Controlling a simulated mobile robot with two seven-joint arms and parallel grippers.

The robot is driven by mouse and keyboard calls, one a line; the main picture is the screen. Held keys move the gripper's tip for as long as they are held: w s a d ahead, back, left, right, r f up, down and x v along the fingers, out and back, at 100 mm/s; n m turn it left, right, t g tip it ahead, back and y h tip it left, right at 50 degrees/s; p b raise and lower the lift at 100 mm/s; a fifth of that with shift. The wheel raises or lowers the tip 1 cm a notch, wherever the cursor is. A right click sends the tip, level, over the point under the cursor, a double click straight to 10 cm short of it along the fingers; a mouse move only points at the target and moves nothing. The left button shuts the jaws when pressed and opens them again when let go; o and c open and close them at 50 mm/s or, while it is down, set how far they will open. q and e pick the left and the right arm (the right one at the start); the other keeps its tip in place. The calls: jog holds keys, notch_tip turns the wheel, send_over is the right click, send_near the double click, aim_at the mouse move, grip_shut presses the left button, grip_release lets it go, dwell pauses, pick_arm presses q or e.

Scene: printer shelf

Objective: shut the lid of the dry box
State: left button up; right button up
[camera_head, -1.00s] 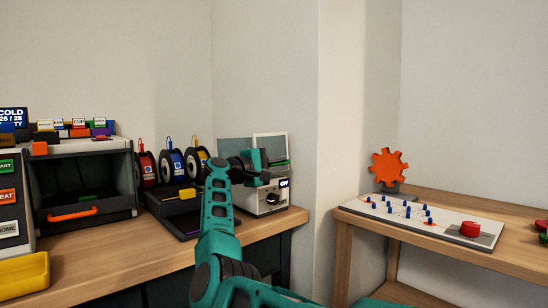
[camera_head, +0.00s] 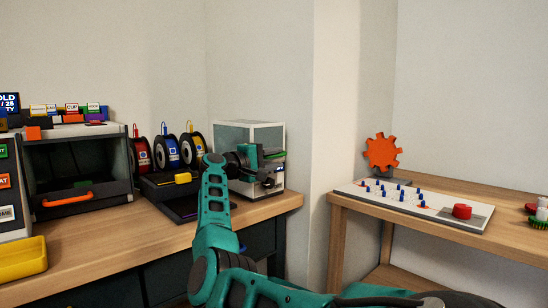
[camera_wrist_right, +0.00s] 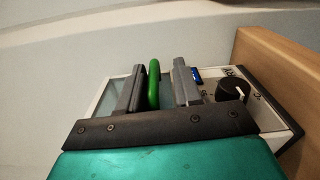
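The dry box (camera_head: 231,133), white-framed with clear panels, stands at the right end of the left bench. Its lid (camera_head: 265,133) looks down or nearly down over the body; the head view does not show whether a gap remains. My right gripper (camera_head: 262,157) is at the box front and hides part of it. In the right wrist view the fingers (camera_wrist_right: 160,88) stand apart on either side of a green handle (camera_wrist_right: 154,84). The handle is close to one finger, with a gap to the other. My left gripper is not in view.
Red, blue and yellow spools (camera_head: 168,152) stand left of the box, close to my right arm. A black knob (camera_wrist_right: 233,88) is on the box front. A wall corner lies to the right, then a second bench (camera_head: 470,255) with a pegged board (camera_head: 400,197).

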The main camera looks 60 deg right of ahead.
jog(key=shift+o, duration=0.3)
jog(key=shift+r, duration=0.1)
jog(key=shift+w+a, duration=0.2)
jog(key=shift+a, duration=0.25)
pick_arm(q)
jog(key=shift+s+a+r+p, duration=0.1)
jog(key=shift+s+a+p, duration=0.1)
jog(key=shift+p, duration=0.35)
pick_arm(e)
jog(key=v, duration=1.2)
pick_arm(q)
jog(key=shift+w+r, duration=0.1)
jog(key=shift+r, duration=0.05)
pick_arm(e)
jog(key=shift+s, duration=0.1)
